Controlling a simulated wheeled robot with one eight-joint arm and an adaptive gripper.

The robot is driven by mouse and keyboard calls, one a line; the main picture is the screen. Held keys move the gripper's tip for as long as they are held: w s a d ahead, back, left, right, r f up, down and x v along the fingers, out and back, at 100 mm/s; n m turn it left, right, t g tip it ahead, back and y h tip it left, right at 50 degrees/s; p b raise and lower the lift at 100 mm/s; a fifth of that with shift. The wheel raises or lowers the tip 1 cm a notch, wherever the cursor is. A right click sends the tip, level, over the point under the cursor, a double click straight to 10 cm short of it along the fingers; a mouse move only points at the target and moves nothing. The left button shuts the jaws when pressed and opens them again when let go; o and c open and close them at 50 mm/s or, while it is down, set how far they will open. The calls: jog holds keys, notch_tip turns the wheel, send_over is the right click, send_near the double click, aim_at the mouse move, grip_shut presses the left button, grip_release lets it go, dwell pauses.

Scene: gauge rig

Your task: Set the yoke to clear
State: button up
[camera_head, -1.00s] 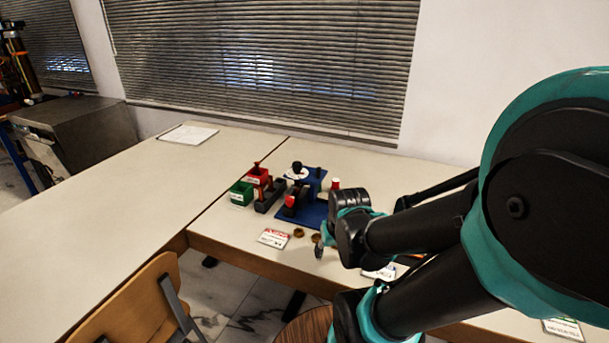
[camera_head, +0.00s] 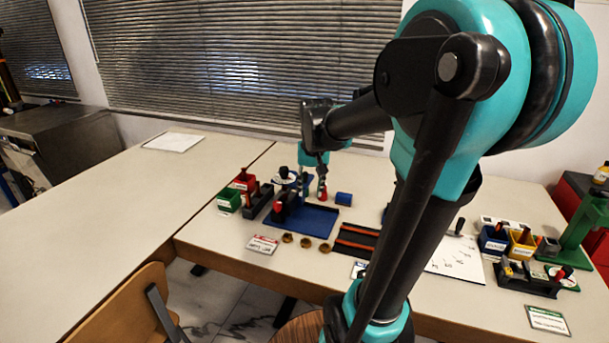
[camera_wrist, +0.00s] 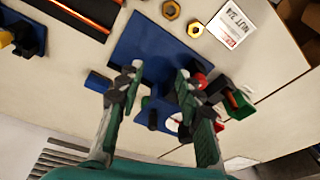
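The gauge rig has a blue baseplate (camera_head: 306,220), a white dial (camera_head: 284,178) and a dark block with a red top (camera_head: 280,208). In the wrist view the baseplate (camera_wrist: 150,45) lies beyond my fingertips, and the dial (camera_wrist: 173,123) is partly hidden by a finger. My gripper (camera_head: 312,190) is over the rear of the rig, pointing down. In the wrist view my gripper (camera_wrist: 160,70) is open, its fingers wide apart around a blue part of the rig (camera_wrist: 155,112); contact cannot be told. I cannot clearly pick out the yoke or its setting.
Red (camera_head: 243,182) and green (camera_head: 229,200) bins stand left. Brass nuts (camera_head: 305,243) and a label card (camera_head: 262,244) lie in front. The left table (camera_head: 110,190) is mostly clear.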

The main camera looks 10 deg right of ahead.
aim_at(306, 173)
jog(key=w+d+r+m+g, duration=0.1)
jog(key=w+r, duration=0.5)
jog(key=r, duration=0.2)
jog(key=w+r+m+g, duration=0.1)
jog(key=w+r+m, duration=0.1)
jog(key=w+r, duration=0.45)
jog(key=f, duration=0.5)
jog(key=s+f, duration=0.1)
jog(key=f, duration=1)
jog(key=shift+s+f, duration=0.15)
jog(key=shift+s, duration=0.1)
jog(key=shift+c, duration=0.4)
grip_shut()
jog(key=shift+d, duration=0.15)
